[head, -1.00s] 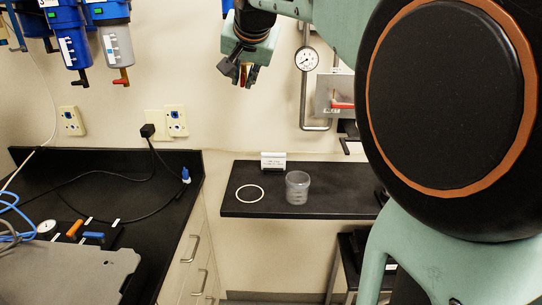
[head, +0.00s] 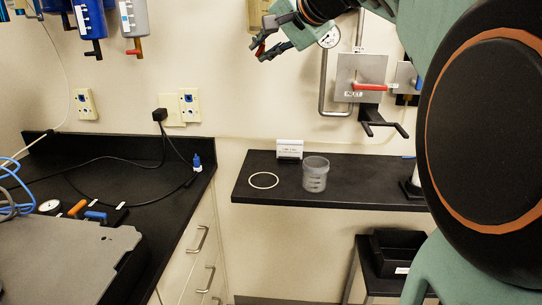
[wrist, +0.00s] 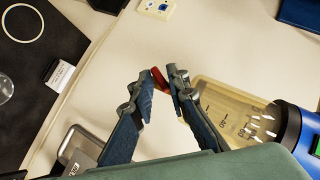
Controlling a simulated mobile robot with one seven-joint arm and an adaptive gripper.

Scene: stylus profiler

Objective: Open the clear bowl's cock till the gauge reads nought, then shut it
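The clear bowl (head: 262,15), tinted yellow, shows at the top of the head view, partly cut off and partly behind my gripper (head: 263,50). In the wrist view the bowl (wrist: 225,108) has printed marks and a blue collar. A red cock lever (wrist: 160,79) shows between my fingertips (wrist: 161,80), with a narrow gap beside it. The fingers are parted, and I see no firm grip on the lever. A round white gauge (head: 330,37) hangs right of my gripper in the head view; its reading is too small to tell.
A red-handled valve on a plate marked INLET (head: 360,78) is right of the gauge. Below, a black shelf (head: 345,190) bears a clear cup (head: 315,174), a white ring (head: 264,180) and a small sign (head: 289,149). Blue and grey housings (head: 133,16) hang at the upper left.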

